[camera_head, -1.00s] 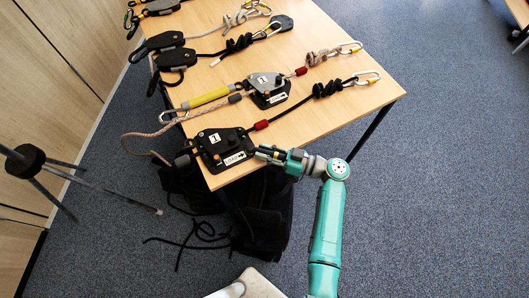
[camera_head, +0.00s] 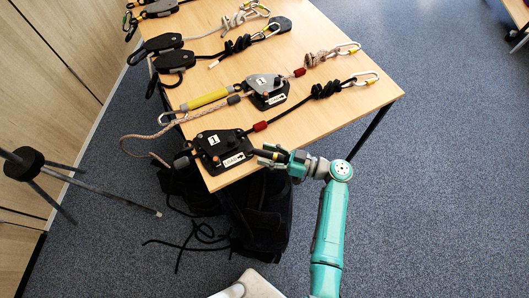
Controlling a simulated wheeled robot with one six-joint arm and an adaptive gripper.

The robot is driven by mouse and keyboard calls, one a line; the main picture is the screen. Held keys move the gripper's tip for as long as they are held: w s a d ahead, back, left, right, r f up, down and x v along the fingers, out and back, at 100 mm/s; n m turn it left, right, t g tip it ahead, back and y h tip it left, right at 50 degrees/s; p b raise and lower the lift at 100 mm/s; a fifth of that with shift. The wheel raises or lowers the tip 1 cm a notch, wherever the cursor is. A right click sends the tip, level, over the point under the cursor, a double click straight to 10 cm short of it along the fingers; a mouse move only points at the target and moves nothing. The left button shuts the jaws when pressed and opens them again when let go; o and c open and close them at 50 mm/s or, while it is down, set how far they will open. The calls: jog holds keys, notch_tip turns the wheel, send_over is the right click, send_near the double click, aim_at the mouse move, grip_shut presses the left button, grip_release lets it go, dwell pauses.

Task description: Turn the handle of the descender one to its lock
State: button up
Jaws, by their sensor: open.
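The front black descender (camera_head: 222,145) lies near the table's front corner. A white tag that looks like a 1, a white arrow label and a small reddish-brown knob (camera_head: 217,159) show on it. A second, grey-topped descender (camera_head: 266,86) lies behind it, with a white tag too small to read surely. I cannot make out the handle's exact position on either. My gripper (camera_head: 262,152) is open and empty, just right of the front descender's arrow label, pointing left toward it. A small gap seems to lie between fingertips and descender.
A black rope with a red sleeve (camera_head: 260,126) runs from the front descender to a carabiner (camera_head: 367,78). More black devices (camera_head: 168,50) and knotted ropes lie farther back on the table (camera_head: 330,118). A dark bag (camera_head: 262,215) sits below the front edge; a tripod (camera_head: 29,158) stands left.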

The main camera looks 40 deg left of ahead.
jog(key=v, duration=1.1)
jog(key=shift+s, duration=0.1)
